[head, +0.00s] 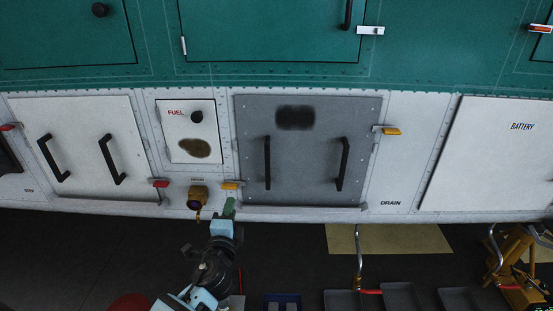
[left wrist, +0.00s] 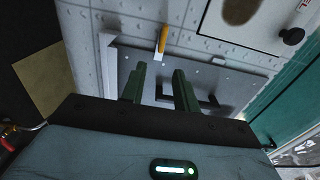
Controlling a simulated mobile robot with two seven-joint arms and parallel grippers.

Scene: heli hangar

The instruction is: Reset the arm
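My left gripper (head: 229,207) is at the lower edge of the helicopter's side, just below a yellow latch (head: 231,185) at the grey panel's lower left. In the left wrist view my left gripper (left wrist: 159,73) has two green fingers apart, with nothing seen between them. The yellow latch (left wrist: 163,39) shows beyond the fingertips; I cannot tell whether they touch it. My left arm (head: 214,265) reaches up from the bottom of the head view. My right gripper is in neither view.
The grey panel (head: 308,190) has two black handles and looks closed. A brass fitting (head: 198,196) juts out left of the gripper, under the FUEL door (head: 194,131). Trays (head: 403,298) and an orange-yellow machine (head: 515,262) stand at the lower right. Dark floor lies lower left.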

